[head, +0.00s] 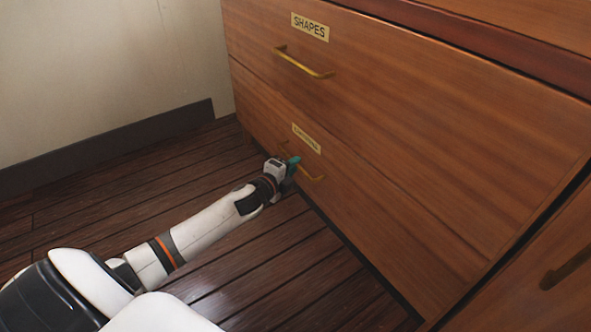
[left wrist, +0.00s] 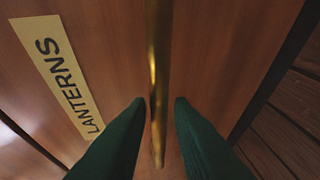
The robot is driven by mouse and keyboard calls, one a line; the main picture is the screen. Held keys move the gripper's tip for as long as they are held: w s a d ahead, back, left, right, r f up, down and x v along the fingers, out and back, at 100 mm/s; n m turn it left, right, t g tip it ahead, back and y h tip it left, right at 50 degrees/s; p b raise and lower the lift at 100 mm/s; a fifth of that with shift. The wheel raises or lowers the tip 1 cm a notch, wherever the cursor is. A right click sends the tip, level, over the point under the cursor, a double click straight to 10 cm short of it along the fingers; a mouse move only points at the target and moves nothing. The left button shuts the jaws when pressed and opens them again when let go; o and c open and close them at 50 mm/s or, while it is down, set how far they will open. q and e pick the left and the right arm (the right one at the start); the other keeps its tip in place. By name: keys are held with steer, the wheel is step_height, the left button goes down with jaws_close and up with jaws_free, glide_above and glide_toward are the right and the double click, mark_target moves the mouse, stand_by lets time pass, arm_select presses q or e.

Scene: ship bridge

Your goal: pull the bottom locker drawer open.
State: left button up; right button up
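The bottom locker drawer (head: 345,190) is a brown wooden front with a small label plate, which reads LANTERNS in the left wrist view (left wrist: 62,75). The drawer looks shut. Its brass handle (head: 314,176) is partly hidden by my left gripper (head: 291,165) in the head view. In the left wrist view the handle (left wrist: 158,70) runs between the two green fingertips (left wrist: 162,104). The fingers stand apart, with a gap visible on each side of the bar, so the gripper is open around the handle. My right gripper is not in view.
Above is another drawer (head: 400,90) labelled SHAPES with its own brass handle (head: 303,63), also shut. Another wooden front with a dark handle (head: 566,270) stands at the lower right. The plank floor (head: 270,265) before the drawers is clear. A wall with dark skirting (head: 110,150) is at the left.

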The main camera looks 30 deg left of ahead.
arm_select(q)
steer(key=shift+w+f, duration=0.2)
steer(key=shift+w, duration=0.75)
jaws_close()
